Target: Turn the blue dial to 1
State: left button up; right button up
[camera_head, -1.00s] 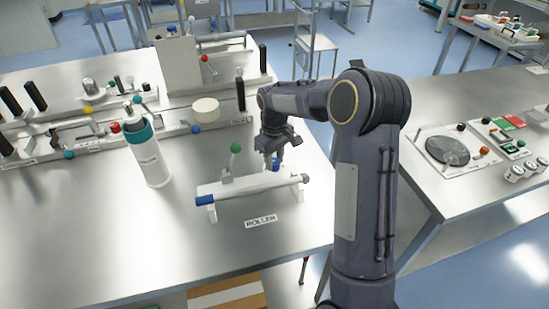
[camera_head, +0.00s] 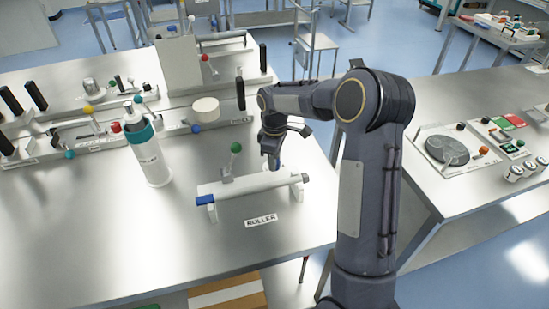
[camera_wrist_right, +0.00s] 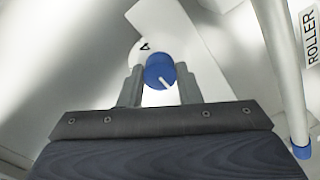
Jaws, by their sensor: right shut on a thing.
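The blue dial (camera_wrist_right: 160,71) shows in the right wrist view, with a white pointer line towards the lower right. It sits by a pale round plate (camera_wrist_right: 138,52) with one dark, rotated character, perhaps a 4, at the dial's upper left. My right gripper (camera_wrist_right: 160,78) is shut on the dial, one finger on each side. In the head view my right gripper (camera_head: 272,160) points down behind the roller (camera_head: 250,187), and I cannot make out the dial there. Other marks around the dial are not visible. My left gripper is not in view.
A green-knobbed lever (camera_head: 236,148) stands just left of the gripper. A white bottle (camera_head: 148,152) stands farther left. The steel table's front left is clear.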

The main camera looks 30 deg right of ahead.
jog(key=shift+r, duration=0.1)
jog(key=o, duration=1)
jog(key=shift+c, duration=0.2)
notch_tip(320, 180, up, 8)
jog(key=shift+f+b, duration=0.1)
jog(key=shift+b, duration=0.2)
